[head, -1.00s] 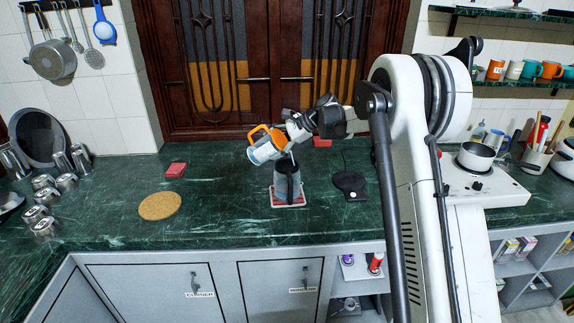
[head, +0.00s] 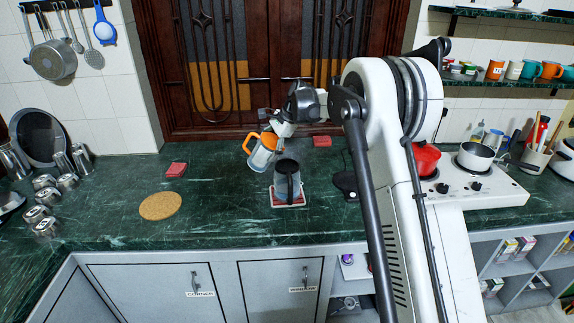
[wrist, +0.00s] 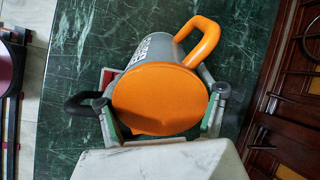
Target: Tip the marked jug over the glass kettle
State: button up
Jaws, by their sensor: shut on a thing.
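The jug (head: 262,157) has a see-through greyish body and an orange handle and lid. It is held in the air, tilted, just left of and above the glass kettle. My gripper (head: 280,146) is shut on it. In the wrist view, the jug's round orange lid (wrist: 160,98) sits between the two fingers of my gripper (wrist: 163,112), with white lettering on its grey body. The glass kettle (head: 287,184), with a black handle, stands upright on a red-and-white mat on the counter. A black handle, seemingly the kettle's, shows at left in the wrist view (wrist: 82,103).
A black pad (head: 345,183) lies right of the kettle, partly behind my arm. A cork mat (head: 160,206) and a red block (head: 175,169) lie to the left. Another red block (head: 321,141) is behind. A red pot (head: 426,158) and a white pot (head: 476,156) stand at right.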

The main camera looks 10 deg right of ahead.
aim_at(257, 164)
jog(key=shift+w+a+f+g+h, duration=0.2)
jog(key=shift+a+f+g+h, duration=0.1)
jog(key=shift+a+h, duration=0.15)
jog(key=shift+w+a+f+g+h, duration=0.2)
jog(key=shift+a+f+h, duration=0.05)
jog(key=shift+a+h, duration=0.2)
jog(key=shift+g+h, duration=0.3)
jog(key=shift+h, duration=0.5)
jog(key=f, duration=0.1)
jog(key=f+b, duration=0.1)
jog(key=a+f, duration=0.1)
jog(key=f, duration=0.1)
jog(key=shift+w, duration=0.25)
jog(key=shift+w+a+f+g+h+b, duration=0.15)
jog(key=shift+a+f+g+h+b, duration=0.1)
jog(key=shift+f+h, duration=0.35)
jog(key=shift+w+a+f+g+h+b, duration=0.1)
jog(key=shift+a+f+g+h+b, duration=0.25)
jog(key=shift+f, duration=0.3)
jog(key=shift+d, duration=0.1)
